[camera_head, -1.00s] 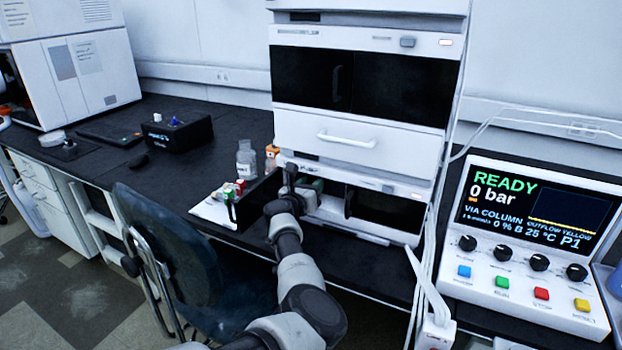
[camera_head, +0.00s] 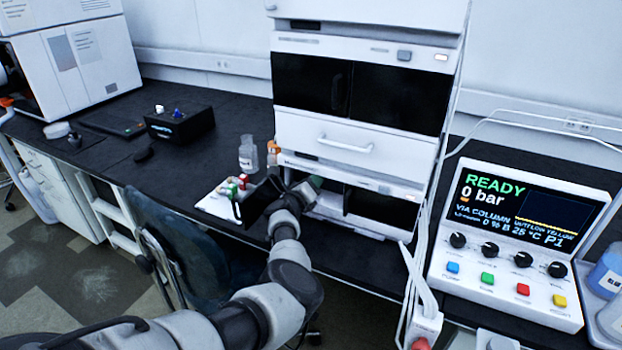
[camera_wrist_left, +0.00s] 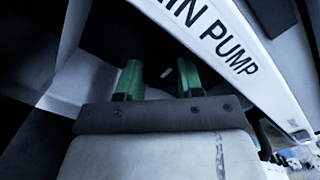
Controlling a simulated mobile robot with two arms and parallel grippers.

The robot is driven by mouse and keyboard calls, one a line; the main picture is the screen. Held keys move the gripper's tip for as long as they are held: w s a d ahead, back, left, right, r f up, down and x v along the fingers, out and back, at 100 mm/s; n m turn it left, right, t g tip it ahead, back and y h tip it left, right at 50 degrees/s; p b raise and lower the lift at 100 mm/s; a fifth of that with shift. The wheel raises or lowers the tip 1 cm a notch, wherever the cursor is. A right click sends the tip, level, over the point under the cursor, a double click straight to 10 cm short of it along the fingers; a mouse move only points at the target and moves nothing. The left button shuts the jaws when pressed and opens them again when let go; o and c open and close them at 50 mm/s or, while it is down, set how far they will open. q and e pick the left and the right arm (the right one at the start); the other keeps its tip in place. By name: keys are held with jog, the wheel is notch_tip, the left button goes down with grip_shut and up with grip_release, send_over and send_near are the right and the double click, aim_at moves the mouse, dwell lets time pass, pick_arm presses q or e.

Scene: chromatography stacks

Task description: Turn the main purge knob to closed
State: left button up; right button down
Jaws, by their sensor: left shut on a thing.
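My left gripper (camera_head: 303,186) is at the lowest white module of the chromatography stack, at its open dark bay. In the left wrist view, its two green fingers (camera_wrist_left: 159,78) stand on either side of a dark part with a small white mark, which I take for the main purge knob (camera_wrist_left: 167,72). The gripper is shut on it. The knob's outline is lost in shadow and its setting cannot be read. A white panel (camera_wrist_left: 225,42) lettered "IN PUMP", cut off at the start, runs beside the fingers. My right gripper is out of view.
A controller (camera_head: 520,240) reading "READY 0 bar" stands right of the stack. A bottle (camera_head: 247,155) and a white tray (camera_head: 212,206) with small coloured-capped items sit left of my gripper. A chair (camera_head: 175,245) stands in front of the bench.

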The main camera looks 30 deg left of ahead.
pick_arm(q)
jog(key=shift+r, duration=0.15)
dwell(0.4)
jog(key=o, duration=0.9)
jog(key=shift+o, duration=0.2)
jog(key=shift+s+p, duration=0.3)
jog(key=shift+p, duration=0.05)
jog(key=s+p, duration=0.2)
jog(key=s, duration=0.8)
jog(key=shift+d+p, duration=0.3)
jog(key=shift+p, duration=0.1)
